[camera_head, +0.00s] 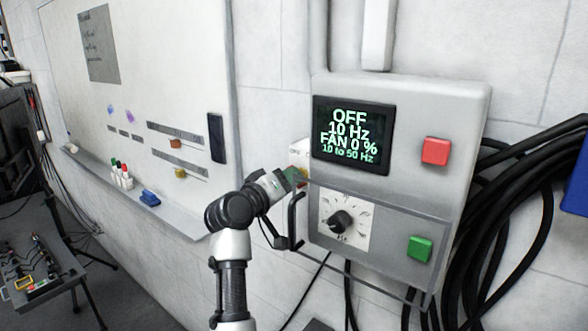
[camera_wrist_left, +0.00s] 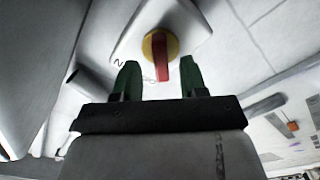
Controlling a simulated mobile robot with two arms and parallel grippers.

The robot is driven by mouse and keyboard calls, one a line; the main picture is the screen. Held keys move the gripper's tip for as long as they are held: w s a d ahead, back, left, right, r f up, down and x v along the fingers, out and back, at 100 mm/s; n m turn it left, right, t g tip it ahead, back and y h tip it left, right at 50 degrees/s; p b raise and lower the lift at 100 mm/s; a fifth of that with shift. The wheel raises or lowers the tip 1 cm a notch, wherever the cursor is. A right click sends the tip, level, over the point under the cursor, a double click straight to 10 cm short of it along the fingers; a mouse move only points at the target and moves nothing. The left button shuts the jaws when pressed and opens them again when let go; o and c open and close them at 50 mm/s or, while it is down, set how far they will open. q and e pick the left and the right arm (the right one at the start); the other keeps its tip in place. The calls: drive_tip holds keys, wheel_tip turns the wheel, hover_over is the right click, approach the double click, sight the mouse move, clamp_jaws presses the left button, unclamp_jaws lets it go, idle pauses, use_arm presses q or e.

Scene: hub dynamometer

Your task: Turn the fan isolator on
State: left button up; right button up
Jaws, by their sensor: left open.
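The fan isolator is a red handle (camera_wrist_left: 161,56) on a round yellow plate (camera_wrist_left: 174,44), mounted on a white box (camera_wrist_left: 135,35) in the left wrist view. In the head view that white box (camera_head: 297,149) sits at the left side of the grey control box, and my gripper mostly hides its handle. My left gripper (camera_head: 292,178) is in front of it. In the left wrist view the green fingers (camera_wrist_left: 160,78) are open, with the lower end of the red handle showing between them. I cannot tell whether they touch it. My right gripper is not in view.
The grey control box (camera_head: 455,110) carries a screen (camera_head: 352,135) reading OFF, 10 Hz, FAN 0 %, a red button (camera_head: 435,151), a green button (camera_head: 420,248) and a dial (camera_head: 342,221). A black handle (camera_head: 295,220) is close below my gripper. Black cables (camera_head: 500,210) hang right; a whiteboard (camera_head: 150,70) is left.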

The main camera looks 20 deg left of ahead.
use_arm(q)
drive_tip(key=shift+p+x, duration=0.4)
drive_tip(key=shift+x, duration=1.05)
drive_tip(key=shift+a, duration=0.1)
clamp_jaws()
